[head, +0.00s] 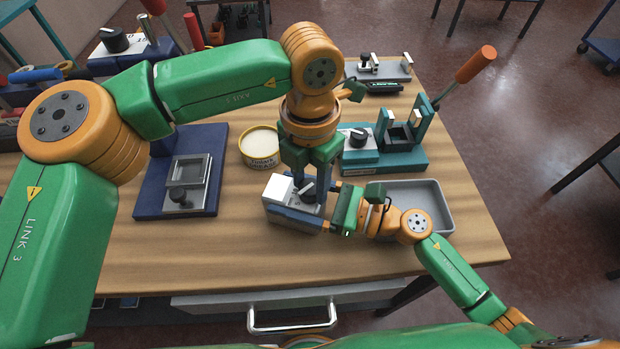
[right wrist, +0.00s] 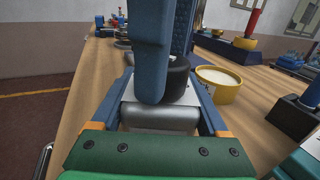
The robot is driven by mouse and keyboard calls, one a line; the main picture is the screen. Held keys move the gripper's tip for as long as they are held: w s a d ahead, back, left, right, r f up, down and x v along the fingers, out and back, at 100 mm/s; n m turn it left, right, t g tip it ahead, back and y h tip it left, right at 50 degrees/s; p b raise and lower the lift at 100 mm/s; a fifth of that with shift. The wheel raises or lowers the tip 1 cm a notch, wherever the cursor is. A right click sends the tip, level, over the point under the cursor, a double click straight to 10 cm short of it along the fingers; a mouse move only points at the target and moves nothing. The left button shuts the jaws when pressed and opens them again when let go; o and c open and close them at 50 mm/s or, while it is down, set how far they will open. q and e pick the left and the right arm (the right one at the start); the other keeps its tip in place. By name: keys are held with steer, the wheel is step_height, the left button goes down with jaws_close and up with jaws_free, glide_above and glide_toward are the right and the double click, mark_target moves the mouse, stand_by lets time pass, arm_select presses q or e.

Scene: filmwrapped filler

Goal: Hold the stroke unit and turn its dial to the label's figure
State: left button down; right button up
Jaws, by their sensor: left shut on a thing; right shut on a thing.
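The stroke unit, a small grey block with a white block at one end (head: 278,188), stands near the table's front middle. It also shows in the right wrist view as a grey rounded body (right wrist: 160,117). My right gripper (head: 313,199) reaches in from the right and is shut on the unit, with blue fingers along both sides. My left gripper (head: 308,184) points down from above and is shut on the black dial (right wrist: 178,80), which its blue fingers partly cover. The dial's marks and the label's figure cannot be read.
A grey tray (head: 443,207) lies right of the unit. A teal lever fixture (head: 412,160) stands behind, with a yellow tin (head: 262,160) to its left. A navy fixture (head: 150,195) stands at left. The table's front strip is clear.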

mark_target(310, 187)
arm_select(q)
steer(key=shift+s, duration=0.1)
arm_select(e)
steer(key=shift+f, duration=0.1)
stand_by(0.3)
arm_select(q)
steer(key=shift+c, duration=1.8)
jaws_free()
step_height(310, 187, up, 12)
arm_select(e)
steer(key=o, duration=1.5)
